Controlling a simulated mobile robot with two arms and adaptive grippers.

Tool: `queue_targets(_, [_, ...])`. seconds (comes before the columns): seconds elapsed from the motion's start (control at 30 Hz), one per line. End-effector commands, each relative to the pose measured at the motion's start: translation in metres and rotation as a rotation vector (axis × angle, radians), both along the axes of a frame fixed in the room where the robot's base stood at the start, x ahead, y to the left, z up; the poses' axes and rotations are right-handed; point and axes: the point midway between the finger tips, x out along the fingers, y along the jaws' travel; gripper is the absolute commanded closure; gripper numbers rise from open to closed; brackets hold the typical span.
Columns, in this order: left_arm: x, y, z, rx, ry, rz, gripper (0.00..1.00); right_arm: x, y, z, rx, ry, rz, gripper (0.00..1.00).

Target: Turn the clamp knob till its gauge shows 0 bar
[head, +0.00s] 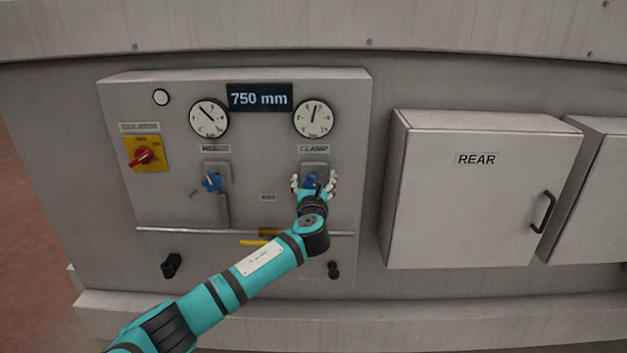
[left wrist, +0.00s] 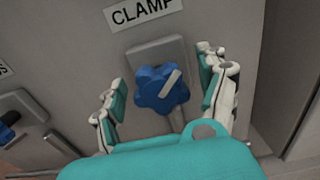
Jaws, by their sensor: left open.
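The blue clamp knob (head: 312,181) sits on a grey block under the CLAMP label (head: 314,148). In the left wrist view the lobed knob (left wrist: 155,92) has a pale pointer bar slanting to the upper right. The clamp gauge (head: 313,118) is the right-hand dial; its needle points nearly straight up, tilted slightly right, and its figures are too small to read surely. My left gripper (head: 314,184) is open, with fingers either side of the knob; it also shows in the left wrist view (left wrist: 163,86), with gaps between the fingers and the knob. My right gripper is not in view.
Left on the panel are a second gauge (head: 209,118), a second blue knob (head: 213,182) and a red isolator switch (head: 142,156). A display (head: 259,97) reads 750 mm. A pipe with a yellow lever (head: 253,243) runs below. A REAR cabinet (head: 480,200) stands right.

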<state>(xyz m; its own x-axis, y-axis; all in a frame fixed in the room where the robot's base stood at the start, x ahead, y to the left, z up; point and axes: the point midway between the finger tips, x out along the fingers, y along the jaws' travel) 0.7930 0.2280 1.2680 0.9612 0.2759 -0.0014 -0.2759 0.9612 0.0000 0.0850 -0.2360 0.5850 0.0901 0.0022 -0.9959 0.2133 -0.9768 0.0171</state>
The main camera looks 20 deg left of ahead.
Motion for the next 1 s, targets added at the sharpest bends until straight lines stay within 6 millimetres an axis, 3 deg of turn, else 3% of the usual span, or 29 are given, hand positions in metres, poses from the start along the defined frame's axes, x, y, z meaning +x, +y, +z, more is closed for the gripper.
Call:
queue_targets(0.23, [0.0003, 0.0, 0.0001, 0.0, -0.001, 0.0, 0.28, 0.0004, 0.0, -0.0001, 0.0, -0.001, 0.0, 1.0])
queue_targets(0.67, [0.0001, 0.0001, 0.0001, 0.0, -0.001, 0.0, 0.82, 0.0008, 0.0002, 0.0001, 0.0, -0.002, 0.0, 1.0])
queue_targets(1.0, [0.0, 0.0002, -0.001, -0.057, -0.018, 0.0, 0.82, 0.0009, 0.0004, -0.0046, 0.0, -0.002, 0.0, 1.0])
